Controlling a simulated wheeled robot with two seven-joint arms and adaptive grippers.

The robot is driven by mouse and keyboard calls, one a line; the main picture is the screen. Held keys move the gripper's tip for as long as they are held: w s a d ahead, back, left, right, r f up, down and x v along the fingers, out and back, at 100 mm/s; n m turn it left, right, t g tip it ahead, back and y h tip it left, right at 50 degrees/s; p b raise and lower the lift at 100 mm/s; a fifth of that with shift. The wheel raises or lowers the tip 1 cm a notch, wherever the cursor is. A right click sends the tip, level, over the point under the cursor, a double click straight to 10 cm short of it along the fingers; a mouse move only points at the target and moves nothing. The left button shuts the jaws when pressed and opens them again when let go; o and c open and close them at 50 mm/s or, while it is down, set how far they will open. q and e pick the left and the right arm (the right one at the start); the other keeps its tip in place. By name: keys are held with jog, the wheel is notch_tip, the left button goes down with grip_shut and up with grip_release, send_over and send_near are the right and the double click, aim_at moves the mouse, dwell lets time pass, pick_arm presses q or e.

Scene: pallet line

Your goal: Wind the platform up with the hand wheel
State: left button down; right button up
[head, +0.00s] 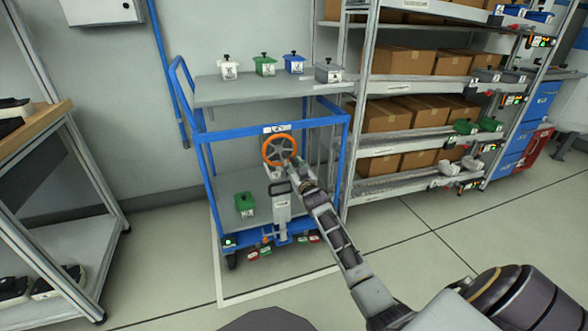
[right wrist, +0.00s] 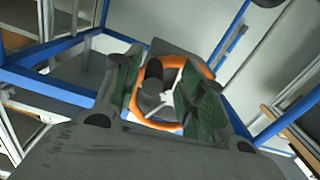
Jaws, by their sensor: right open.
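The hand wheel (head: 267,143) has an orange rim and faces me on the front of a blue-framed lift cart (head: 206,165). The grey platform (head: 230,94) is at the top of the cart and level. My right gripper (head: 287,162) is at the wheel and covers part of its lower right. In the right wrist view, the orange rim (right wrist: 205,70) lies just beyond the open fingers (right wrist: 165,92). A dark, round handle knob (right wrist: 152,82) stands between the fingers, nearer the left one. I cannot tell whether they touch it. My left gripper is out of view.
White (head: 229,70), green (head: 265,66), blue (head: 294,64) and grey (head: 328,72) lidded boxes stand on the platform. Another green box (head: 245,204) sits on the cart's lower deck. A carton rack (head: 395,88) stands close on the right. Open floor lies in front.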

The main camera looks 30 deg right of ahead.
jog(key=shift+w, duration=0.2)
jog(key=shift+d, duration=0.1)
jog(key=c, duration=0.9)
grip_shut()
